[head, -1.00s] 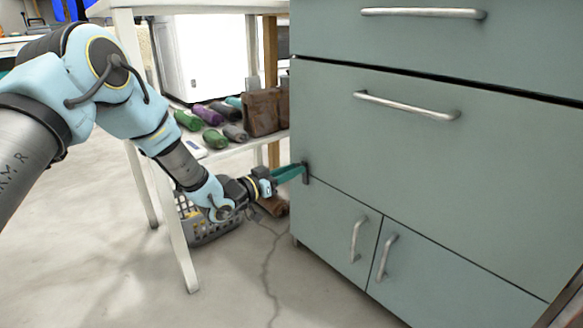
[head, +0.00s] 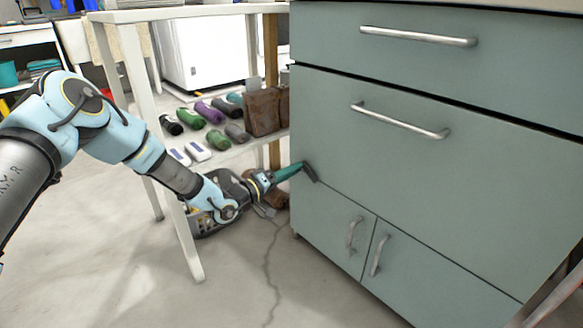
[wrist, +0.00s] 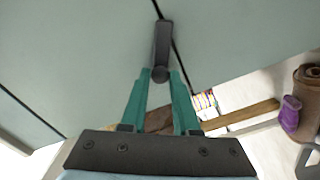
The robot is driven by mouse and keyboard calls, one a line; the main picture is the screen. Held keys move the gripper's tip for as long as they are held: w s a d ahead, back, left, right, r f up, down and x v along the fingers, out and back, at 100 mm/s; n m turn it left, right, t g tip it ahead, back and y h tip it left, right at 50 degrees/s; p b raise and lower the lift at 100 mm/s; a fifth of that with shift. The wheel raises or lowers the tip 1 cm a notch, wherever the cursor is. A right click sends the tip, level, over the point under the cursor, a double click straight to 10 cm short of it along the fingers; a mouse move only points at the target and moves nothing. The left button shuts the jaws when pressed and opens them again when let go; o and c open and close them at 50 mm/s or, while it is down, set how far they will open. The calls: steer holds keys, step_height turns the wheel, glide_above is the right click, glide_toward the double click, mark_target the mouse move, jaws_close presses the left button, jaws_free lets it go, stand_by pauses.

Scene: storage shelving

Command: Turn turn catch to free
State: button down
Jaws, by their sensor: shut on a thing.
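The turn catch (head: 311,175) is a small dark grey bar on the left part of the green-grey cabinet front (head: 400,165), by the seam between the large drawer and the lower doors. It is tilted in the head view, its lower end toward the right. My gripper (head: 299,167) has teal fingers and is shut on the catch. In the wrist view the catch (wrist: 163,42) stands upright, with its round end between the fingertips (wrist: 160,76). A dark seam runs slantwise beside it.
A grey basket (head: 212,222) is on the floor beneath. Metal handles (head: 405,122) stick out from the cabinet. The floor in front is open.

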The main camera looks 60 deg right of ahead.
steer(key=shift+n+b, duration=4.2)
steer(key=shift+n, duration=7.7)
steer(key=c, duration=0.7)
jaws_free()
steer(key=shift+o, duration=0.2)
